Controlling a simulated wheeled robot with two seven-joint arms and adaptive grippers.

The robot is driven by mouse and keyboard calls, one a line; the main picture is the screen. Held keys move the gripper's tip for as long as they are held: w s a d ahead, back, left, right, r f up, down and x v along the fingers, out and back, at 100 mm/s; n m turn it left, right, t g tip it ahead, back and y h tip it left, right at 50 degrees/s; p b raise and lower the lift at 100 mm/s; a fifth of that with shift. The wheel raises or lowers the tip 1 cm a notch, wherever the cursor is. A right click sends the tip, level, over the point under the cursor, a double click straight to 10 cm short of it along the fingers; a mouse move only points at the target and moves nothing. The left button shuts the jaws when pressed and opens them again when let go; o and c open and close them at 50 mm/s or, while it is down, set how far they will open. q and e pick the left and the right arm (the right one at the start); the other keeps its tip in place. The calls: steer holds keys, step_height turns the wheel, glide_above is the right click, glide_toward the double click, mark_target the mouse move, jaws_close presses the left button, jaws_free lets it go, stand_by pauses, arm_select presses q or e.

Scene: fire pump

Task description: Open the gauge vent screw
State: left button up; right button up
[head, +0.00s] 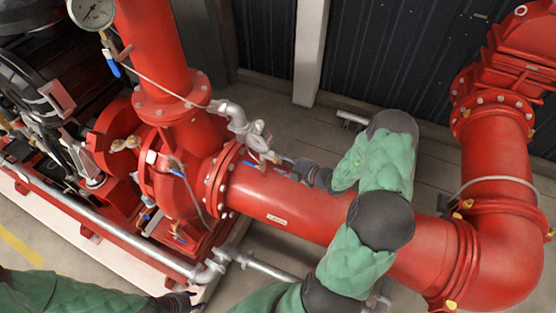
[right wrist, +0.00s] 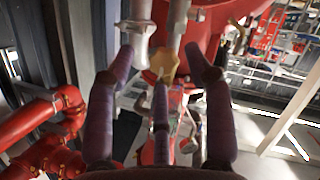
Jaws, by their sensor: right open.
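My right gripper (head: 286,163) reaches in from the right beside the small gauge (head: 257,133) on the grey pipe fitting above the red pipe. In the right wrist view this gripper (right wrist: 160,68) is open, its purple fingers spread. A brass-yellow piece (right wrist: 163,64) shows between the fingertips, beyond or among them; I cannot tell whether they touch it. It may be the gauge vent screw, but I cannot be sure. My left gripper (head: 182,302) is dark and partly cut off at the bottom edge; its finger state is unclear.
The large red pipe (head: 285,203) runs under my right forearm to an elbow at right. A grey pipe elbow (head: 236,115) stands beside the gauge. A larger gauge (head: 93,12) is at top left. The pump engine (head: 50,110) fills the left. Floor is open behind the pipe.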

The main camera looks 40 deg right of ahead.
mark_target(277, 159)
steer(key=shift+w+a+f, duration=0.1)
steer(key=shift+w+a, duration=0.2)
steer(key=shift+w, duration=0.2)
steer(key=shift+w+a+f, duration=0.1)
steer(key=shift+w+a, duration=0.15)
steer(key=shift+w, duration=0.2)
steer(key=shift+w+d+f, duration=0.15)
steer(key=shift+w+f, duration=0.1)
steer(key=shift+w, duration=0.2)
steer(key=shift+s+r, duration=0.15)
steer(key=shift+s, duration=0.1)
steer(key=shift+c, duration=0.6)
steer(key=shift+w, duration=0.1)
jaws_close()
